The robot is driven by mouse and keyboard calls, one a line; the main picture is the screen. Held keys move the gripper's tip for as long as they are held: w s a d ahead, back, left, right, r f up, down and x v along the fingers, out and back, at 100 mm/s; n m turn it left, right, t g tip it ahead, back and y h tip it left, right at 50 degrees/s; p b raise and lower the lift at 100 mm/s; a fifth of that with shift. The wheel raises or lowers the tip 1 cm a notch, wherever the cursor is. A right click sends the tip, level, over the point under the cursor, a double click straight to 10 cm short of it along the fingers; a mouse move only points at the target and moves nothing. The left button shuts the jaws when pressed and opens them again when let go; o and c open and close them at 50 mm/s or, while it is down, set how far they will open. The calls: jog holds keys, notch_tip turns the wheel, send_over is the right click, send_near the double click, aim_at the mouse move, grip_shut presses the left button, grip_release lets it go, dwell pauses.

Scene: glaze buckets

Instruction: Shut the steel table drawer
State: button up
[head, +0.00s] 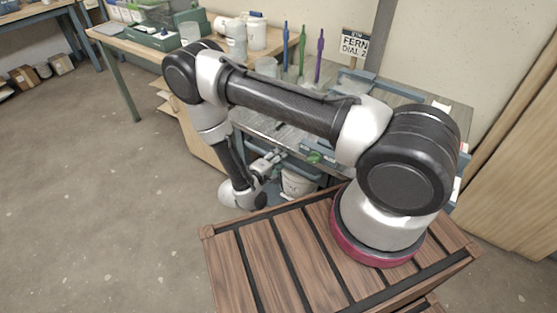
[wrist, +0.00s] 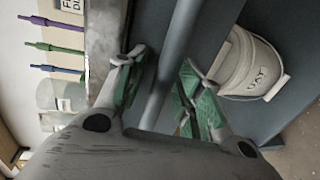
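The steel table (head: 246,124) stands beyond my wooden-slatted base, mostly behind my arm, and its grey top edge (wrist: 103,45) shows in the wrist view. My gripper (head: 266,164) is low at the table's front side. In the wrist view my gripper (wrist: 163,78) is open, its green-padded fingers apart. A blue-grey bar (wrist: 176,45) runs between the fingers, with no clear grip on it. I cannot tell whether this bar is the drawer's handle or its front edge. How far the drawer stands out is hidden by my arm.
A white lettered bucket (wrist: 252,66) stands below the table, close to my gripper; it also shows in the head view (head: 297,183). Coloured tools (head: 302,48) stand upright on the tabletop. A wooden workbench (head: 140,42) is at the back left.

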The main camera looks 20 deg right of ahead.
jog(key=v, duration=1.2)
jog(key=shift+a, duration=0.1)
